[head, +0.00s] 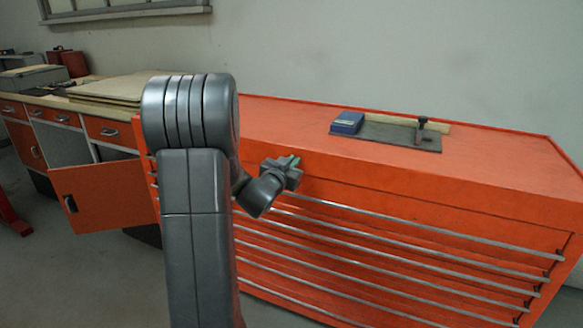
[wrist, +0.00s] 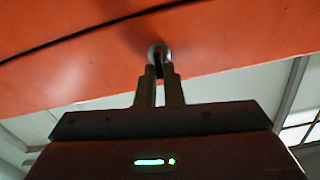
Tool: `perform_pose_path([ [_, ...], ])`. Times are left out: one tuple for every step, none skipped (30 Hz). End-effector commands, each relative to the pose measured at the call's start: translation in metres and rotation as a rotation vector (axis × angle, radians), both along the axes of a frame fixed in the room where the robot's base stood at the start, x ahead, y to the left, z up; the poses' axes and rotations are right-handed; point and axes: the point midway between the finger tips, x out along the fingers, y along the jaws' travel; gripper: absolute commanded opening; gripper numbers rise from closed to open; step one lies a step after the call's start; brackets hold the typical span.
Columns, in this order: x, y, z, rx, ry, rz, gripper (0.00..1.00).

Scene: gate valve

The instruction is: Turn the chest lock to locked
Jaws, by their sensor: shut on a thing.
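The orange tool chest (head: 400,185) stands against the wall in the head view, with its front partly hidden by my arm. In the wrist view the orange chest front (wrist: 230,45) fills the upper part. A small round metal lock (wrist: 158,52) sits in that front, with a dark key-like piece at its middle. My gripper (wrist: 159,72) is at the lock, its two fingers close together and shut on that small piece. In the head view my gripper (head: 293,165) is at the chest's upper front edge, and the lock is hidden there.
On the chest top lie a dark plate (head: 390,134), a blue box (head: 347,122) and a black clamp-like piece (head: 422,122). Several drawers with long metal handles run below. At left, an orange cabinet door (head: 105,195) hangs open under a workbench.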

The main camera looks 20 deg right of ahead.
Motion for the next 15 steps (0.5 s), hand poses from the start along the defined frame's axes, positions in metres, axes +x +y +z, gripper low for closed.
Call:
perform_pose_path([
  [-0.0009,-0.0003,-0.0068,0.026,-0.028,-0.001,0.00],
  [-0.0012,-0.0005,-0.0074,0.042,-0.046,0.000,0.00],
  [-0.0016,-0.0008,-0.0079,0.066,-0.073,0.001,0.00],
  [-0.0019,-0.0010,-0.0081,0.084,-0.094,0.000,0.00],
  [-0.0023,-0.0012,-0.0082,0.102,-0.116,0.000,0.00],
  [-0.0027,-0.0016,-0.0088,0.126,-0.143,0.000,0.00],
  [-0.0028,-0.0017,-0.0092,0.147,-0.165,0.000,0.00],
  [-0.0031,-0.0019,-0.0092,0.165,-0.187,0.001,0.00],
  [-0.0035,-0.0022,-0.0091,0.189,-0.216,0.000,0.00],
  [-0.0037,-0.0024,-0.0092,0.208,-0.239,0.000,0.00],
  [-0.0038,-0.0025,-0.0097,0.227,-0.260,0.000,0.00],
  [-0.0039,-0.0027,-0.0100,0.251,-0.288,0.001,0.00],
  [-0.0042,-0.0028,-0.0101,0.269,-0.309,0.001,0.00],
  [-0.0046,-0.0030,-0.0101,0.289,-0.332,0.000,0.00],
  [-0.0050,-0.0032,-0.0106,0.314,-0.362,0.000,0.00],
])
